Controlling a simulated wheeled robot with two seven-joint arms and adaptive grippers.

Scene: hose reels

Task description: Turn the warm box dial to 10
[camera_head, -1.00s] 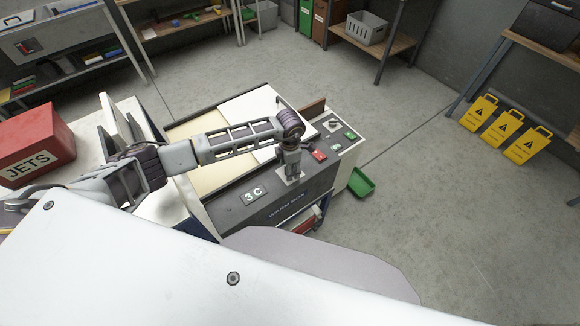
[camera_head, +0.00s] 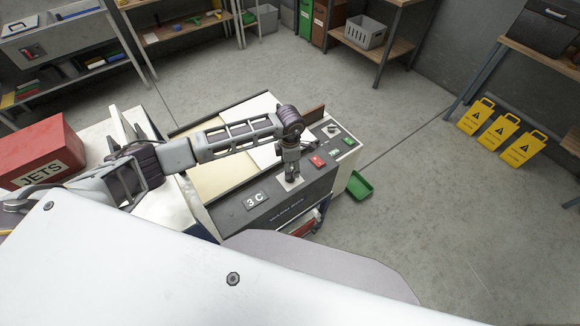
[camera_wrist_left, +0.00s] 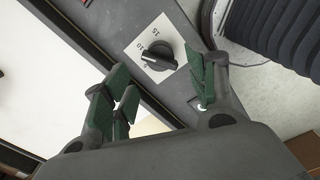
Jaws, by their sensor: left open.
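The warm box (camera_head: 232,213) is a grey cabinet with a dark front panel, in the middle of the head view. In the left wrist view its dial (camera_wrist_left: 158,57) is a black knob on a white plate marked 5, 10 and 15. I cannot read its setting surely. My left gripper (camera_head: 292,178) is over the dial's white plate in the head view and hides most of the dial. In the left wrist view the left gripper (camera_wrist_left: 160,98) is open and empty, its green-padded fingers apart, with the dial ahead beyond their tips. My right gripper is not in view.
A red JETS box (camera_head: 42,150) stands at left. A green tray (camera_head: 359,186) and yellow signs (camera_head: 499,131) are on the floor at right.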

